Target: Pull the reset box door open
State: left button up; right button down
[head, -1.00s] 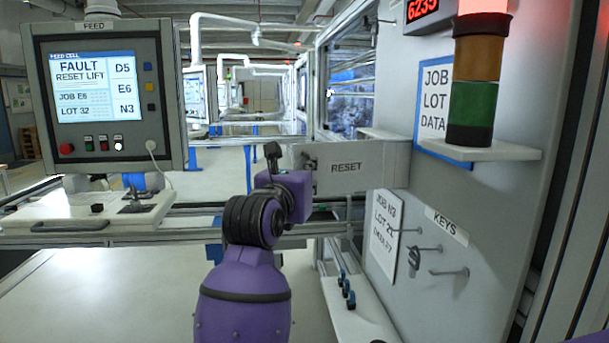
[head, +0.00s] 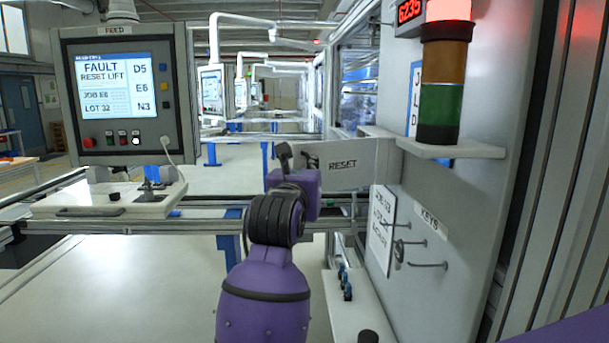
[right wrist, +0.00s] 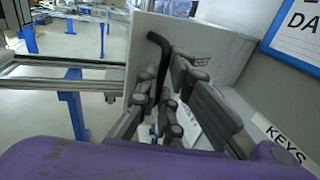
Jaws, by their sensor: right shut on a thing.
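The reset box (head: 367,165), a pale grey box lettered RESET, juts from the wall panel on the right. Its lettered face is turned towards me in the head view, and its pale side also shows in the right wrist view (right wrist: 205,45). My right gripper (head: 301,166), on a purple arm, is at the left end of that face. I cannot tell how far the door stands open. My left gripper is out of view.
A signal tower (head: 446,85) stands on a shelf (head: 450,150) right of the box. Key hooks (head: 428,265) stick out below it. A ledge with blue-topped pegs (head: 346,290) lies lower down. The FEED console (head: 118,90) is at left. The floor at lower left is clear.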

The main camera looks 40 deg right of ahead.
jog(key=shift+s+d+r, duration=0.3)
jog(key=shift+s+r, duration=0.05)
jog(key=shift+r, duration=0.05)
jog(key=c, duration=2.1)
grip_release()
jog(key=shift+d, duration=0.1)
jog(key=shift+o, duration=0.8)
jog(key=shift+s+d+f, duration=0.1)
jog(key=shift+d+f, duration=0.15)
jog(key=shift+d, duration=0.05)
jog(key=v, duration=1.2)
jog(key=shift+w+a, duration=0.25)
jog(key=shift+a, duration=0.1)
